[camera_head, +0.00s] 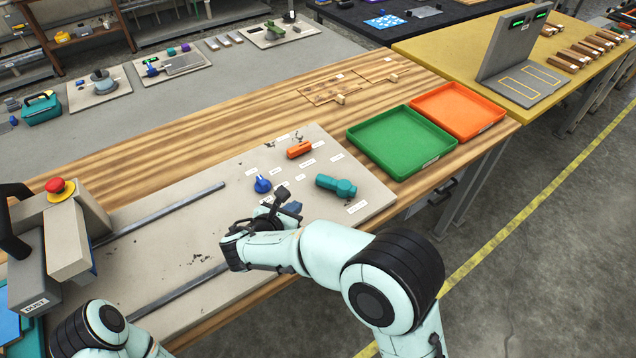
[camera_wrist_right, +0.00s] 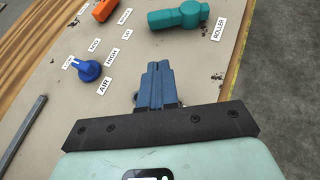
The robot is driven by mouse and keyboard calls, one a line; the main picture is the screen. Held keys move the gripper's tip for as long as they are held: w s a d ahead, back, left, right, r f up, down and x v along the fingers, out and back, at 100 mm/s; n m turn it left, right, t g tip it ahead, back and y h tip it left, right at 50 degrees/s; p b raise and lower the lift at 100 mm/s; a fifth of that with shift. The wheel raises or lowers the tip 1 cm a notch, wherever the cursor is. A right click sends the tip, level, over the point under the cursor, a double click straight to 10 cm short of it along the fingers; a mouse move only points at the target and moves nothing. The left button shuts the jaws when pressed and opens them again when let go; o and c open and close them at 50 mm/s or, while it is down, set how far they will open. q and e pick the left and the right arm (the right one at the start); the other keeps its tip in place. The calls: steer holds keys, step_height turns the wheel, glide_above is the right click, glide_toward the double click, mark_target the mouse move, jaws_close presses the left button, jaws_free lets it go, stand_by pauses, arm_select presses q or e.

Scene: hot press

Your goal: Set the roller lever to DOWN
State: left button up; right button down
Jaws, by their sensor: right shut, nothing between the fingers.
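The teal roller lever (camera_head: 336,186) lies on the grey panel (camera_head: 215,217), beside a white label reading ROLLER (camera_wrist_right: 218,29). In the right wrist view the lever (camera_wrist_right: 180,16) is at the top, its handle pointing left. I cannot tell its set position. My right gripper (camera_head: 288,202) is over the panel, left of and nearer than the lever, and apart from it. Its fingers (camera_wrist_right: 158,80) are shut and empty. My left gripper is out of view; only part of my left arm shows at the bottom left.
A blue AIR knob (camera_head: 262,185) and an orange lever (camera_head: 299,149) sit on the panel close by. A green tray (camera_head: 402,172) and an orange tray (camera_head: 458,108) stand to the right. Rails (camera_head: 160,213) and a red emergency button (camera_head: 58,188) are on the left.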

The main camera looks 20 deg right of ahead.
glide_toward(321, 182)
steer(key=f, duration=0.2)
steer(key=d+f, duration=0.1)
steer(key=shift+w+f+p, duration=0.1)
steer(key=shift+w+p, duration=0.25)
steer(key=shift+w, duration=0.05)
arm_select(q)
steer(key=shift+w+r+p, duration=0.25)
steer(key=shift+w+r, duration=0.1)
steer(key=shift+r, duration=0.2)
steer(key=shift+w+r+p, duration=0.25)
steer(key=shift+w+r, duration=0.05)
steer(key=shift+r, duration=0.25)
arm_select(e)
steer(key=shift+w+d+f, duration=0.1)
steer(key=shift+w+d, duration=0.55)
steer(key=shift+w, duration=0.2)
steer(key=shift+w+d, duration=0.65)
steer(key=shift+w, duration=0.15)
